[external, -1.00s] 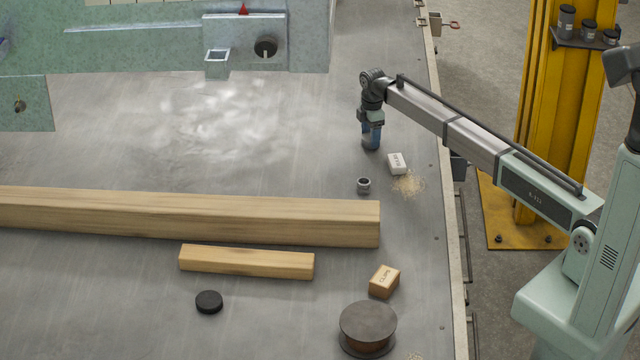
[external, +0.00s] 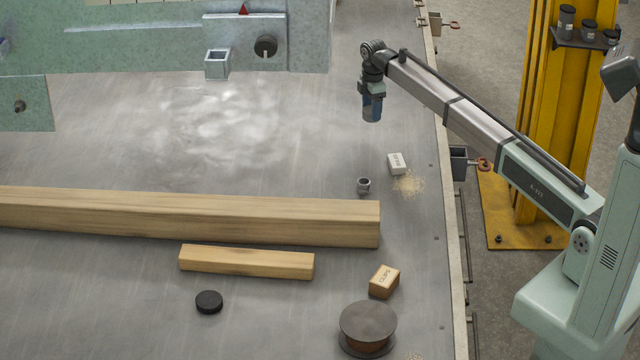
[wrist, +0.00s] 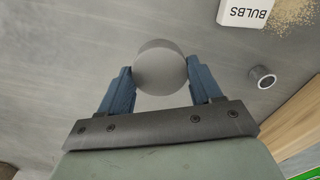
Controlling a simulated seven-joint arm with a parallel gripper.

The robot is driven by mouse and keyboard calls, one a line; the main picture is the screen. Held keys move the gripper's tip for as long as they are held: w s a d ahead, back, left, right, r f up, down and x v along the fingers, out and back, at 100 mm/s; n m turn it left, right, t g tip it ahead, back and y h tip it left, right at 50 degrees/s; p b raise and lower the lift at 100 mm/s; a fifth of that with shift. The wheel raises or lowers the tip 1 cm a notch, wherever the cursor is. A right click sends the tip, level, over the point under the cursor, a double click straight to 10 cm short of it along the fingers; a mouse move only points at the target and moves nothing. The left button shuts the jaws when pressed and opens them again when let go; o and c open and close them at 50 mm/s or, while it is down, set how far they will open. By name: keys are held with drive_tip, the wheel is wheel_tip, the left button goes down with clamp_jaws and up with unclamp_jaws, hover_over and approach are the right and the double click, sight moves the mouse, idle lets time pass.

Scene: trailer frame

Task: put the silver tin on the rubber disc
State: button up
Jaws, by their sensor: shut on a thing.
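My gripper (external: 372,108) is at the upper right of the metal table, raised above its surface. In the wrist view its two blue fingers (wrist: 160,84) are shut on the silver tin (wrist: 160,64), a grey round thing with a flat top. In the external view the tin (external: 372,117) shows only partly, between the fingers. The rubber disc (external: 208,301) is black and round and lies flat on the table at the lower left, with nothing on it. It is far from my gripper and out of the wrist view.
A long timber beam (external: 190,217) and a shorter one (external: 246,263) lie between my gripper and the disc. A white BULBS box (external: 397,163), a small metal ring (external: 364,185), a cardboard box (external: 384,281) and a spool (external: 368,326) stand on the right.

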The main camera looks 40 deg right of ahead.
drive_tip(key=r, duration=0.5)
drive_tip(key=a+r, duration=0.1)
drive_tip(key=r, duration=0.1)
drive_tip(key=shift+r, duration=0.25)
drive_tip(key=w+a+n, duration=0.1)
drive_tip(key=a+n, duration=0.3)
drive_tip(key=a, duration=1.5)
drive_tip(key=n, duration=1.1)
hover_over(209, 300)
wheel_tip(209, 300, down, 5)
drive_tip(key=shift+w+f, duration=0.1)
drive_tip(key=shift+f, duration=5)
drive_tip(key=shift+f, duration=0.1)
